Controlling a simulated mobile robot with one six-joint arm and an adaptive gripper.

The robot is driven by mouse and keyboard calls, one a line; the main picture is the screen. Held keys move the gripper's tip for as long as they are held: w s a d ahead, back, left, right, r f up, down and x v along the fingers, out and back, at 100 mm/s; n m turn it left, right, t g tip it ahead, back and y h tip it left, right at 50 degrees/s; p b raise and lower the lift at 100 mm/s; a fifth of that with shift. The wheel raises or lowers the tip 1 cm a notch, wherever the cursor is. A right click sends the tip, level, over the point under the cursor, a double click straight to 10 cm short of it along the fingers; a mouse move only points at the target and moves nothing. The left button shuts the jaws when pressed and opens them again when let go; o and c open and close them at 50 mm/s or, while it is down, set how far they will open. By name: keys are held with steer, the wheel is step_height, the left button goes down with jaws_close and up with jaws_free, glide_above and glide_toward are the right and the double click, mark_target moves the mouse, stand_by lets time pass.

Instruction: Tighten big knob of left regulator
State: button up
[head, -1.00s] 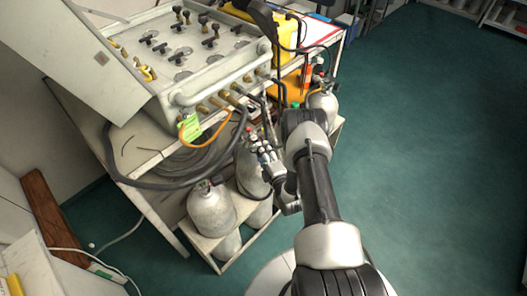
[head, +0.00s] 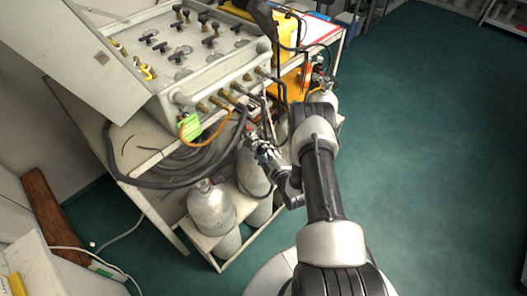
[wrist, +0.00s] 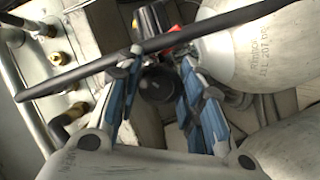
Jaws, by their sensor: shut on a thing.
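The big knob (wrist: 158,86) is a dark round knob. In the wrist view it lies between the blue-padded fingers of my gripper (wrist: 160,92), which is shut on it. In the head view my gripper (head: 264,152) is at the top of a grey cylinder (head: 248,172) under the panel's front edge. The regulator there is mostly hidden by my gripper in the head view. In the wrist view a red and black part (wrist: 160,22) of it shows beyond the knob, beside a pale cylinder (wrist: 262,45).
A dark hose (wrist: 215,28) crosses the wrist view close to the fingertips. The air panel (head: 185,55) with brass fittings and hoses overhangs the cylinders. Another grey cylinder (head: 210,208) stands front left, and one with a regulator (head: 322,98) at the back right. Green floor at right is clear.

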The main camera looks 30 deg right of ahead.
steer(key=o, duration=1.1)
steer(key=shift+c, duration=0.2)
steer(key=shift+s, duration=0.1)
steer(key=s+r, duration=0.2)
steer(key=s, duration=0.9)
steer(key=shift+s+a, duration=0.25)
steer(key=shift+s, duration=0.1)
